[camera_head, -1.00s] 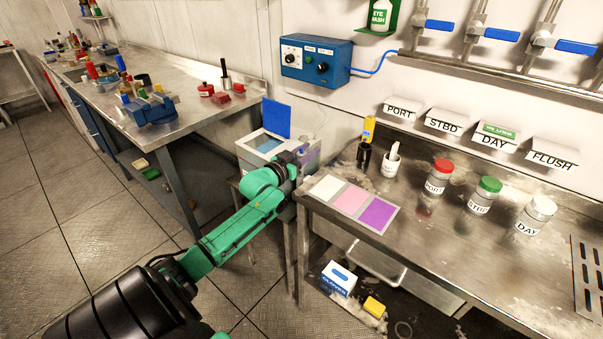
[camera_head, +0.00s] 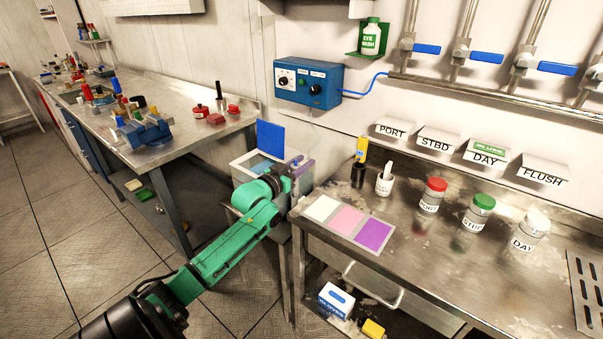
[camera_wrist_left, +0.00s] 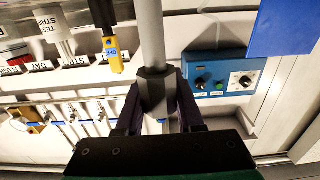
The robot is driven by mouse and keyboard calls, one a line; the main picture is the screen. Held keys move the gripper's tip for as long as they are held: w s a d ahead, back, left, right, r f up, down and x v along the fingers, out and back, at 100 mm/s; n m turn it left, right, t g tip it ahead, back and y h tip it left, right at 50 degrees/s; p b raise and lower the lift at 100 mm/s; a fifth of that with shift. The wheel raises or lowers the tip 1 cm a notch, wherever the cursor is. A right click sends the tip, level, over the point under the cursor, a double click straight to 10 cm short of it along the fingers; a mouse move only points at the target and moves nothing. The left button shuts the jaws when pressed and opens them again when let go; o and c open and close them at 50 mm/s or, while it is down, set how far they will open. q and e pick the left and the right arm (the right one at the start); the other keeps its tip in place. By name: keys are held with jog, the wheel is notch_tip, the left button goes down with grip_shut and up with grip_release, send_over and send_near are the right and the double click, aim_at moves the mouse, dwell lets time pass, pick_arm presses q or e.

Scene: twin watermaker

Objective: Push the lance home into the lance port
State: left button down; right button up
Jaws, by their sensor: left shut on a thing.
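My left gripper (camera_head: 297,168) is beside the white box with the raised blue lid, at the near bench's left end. In the left wrist view its two dark fingers (camera_wrist_left: 157,95) are shut on the thick collar of a grey rod, which I take to be the lance (camera_wrist_left: 150,38). The rod runs straight out from between the fingers and off the picture's top edge, so its far end is hidden. In the head view the arm and gripper mostly hide the lance. I cannot pick out the lance port for certain. My right gripper is not in view.
The white box (camera_head: 240,170) with its blue lid (camera_head: 270,140) stands between the benches. A blue control box (camera_head: 307,83) is on the wall.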

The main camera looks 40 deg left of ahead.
pick_arm(q)
notch_tip(320, 180, up, 17)
jog(key=b, duration=0.1)
